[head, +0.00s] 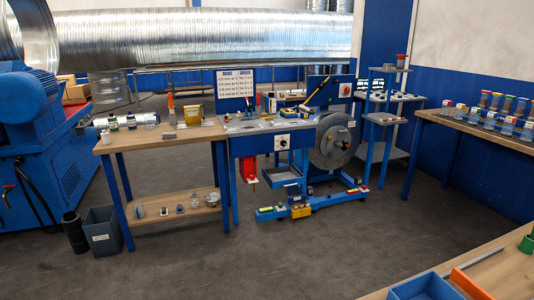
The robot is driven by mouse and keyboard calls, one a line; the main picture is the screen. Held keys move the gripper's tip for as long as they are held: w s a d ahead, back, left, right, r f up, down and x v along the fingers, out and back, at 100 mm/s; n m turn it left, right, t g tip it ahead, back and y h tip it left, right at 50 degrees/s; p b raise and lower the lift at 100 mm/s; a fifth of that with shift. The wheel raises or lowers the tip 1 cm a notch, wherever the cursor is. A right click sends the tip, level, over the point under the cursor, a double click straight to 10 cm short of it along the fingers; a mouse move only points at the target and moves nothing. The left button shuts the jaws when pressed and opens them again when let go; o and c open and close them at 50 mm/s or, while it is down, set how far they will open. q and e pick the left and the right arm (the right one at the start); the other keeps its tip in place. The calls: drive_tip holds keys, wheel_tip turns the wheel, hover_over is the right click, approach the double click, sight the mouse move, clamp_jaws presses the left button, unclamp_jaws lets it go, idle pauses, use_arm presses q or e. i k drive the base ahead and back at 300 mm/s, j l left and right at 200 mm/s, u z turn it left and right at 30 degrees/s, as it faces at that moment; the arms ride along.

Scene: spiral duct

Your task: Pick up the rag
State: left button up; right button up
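I cannot make out a rag for certain in the head view. A red item (249,168) hangs at the front left of the blue workstation; it is too small to tell whether it is cloth. Small objects lie on the workstation top (255,124) and on the wooden table beside it, and some are too small to name. Neither of my grippers is in view.
A wooden table (150,141) with a lower shelf stands left of the workstation. A grey bin (102,230) and black cylinder (75,232) stand beside it. Another wooden bench (480,130) is at right. A blue tray (425,288) sits at lower right. The middle floor is clear.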

sight(166, 135)
drive_tip(key=i+j+u, duration=0.15)
drive_tip(key=i, duration=0.85)
drive_tip(key=i+j+u, duration=0.15)
drive_tip(key=i, duration=0.85)
drive_tip(key=i+l+z, duration=0.1)
drive_tip(key=i+z, duration=0.7)
drive_tip(key=i+j+z, duration=0.1)
drive_tip(key=i+z, duration=0.3)
drive_tip(key=i+l+z, duration=0.1)
drive_tip(key=i, duration=0.35)
drive_tip(key=i+l+z, duration=0.15)
drive_tip(key=i, duration=0.25)
drive_tip(key=i+l+u, duration=0.25)
drive_tip(key=i, duration=0.25)
drive_tip(key=k+l+u, duration=0.1)
drive_tip(key=u, duration=2.6)
drive_tip(key=j, duration=0.1)
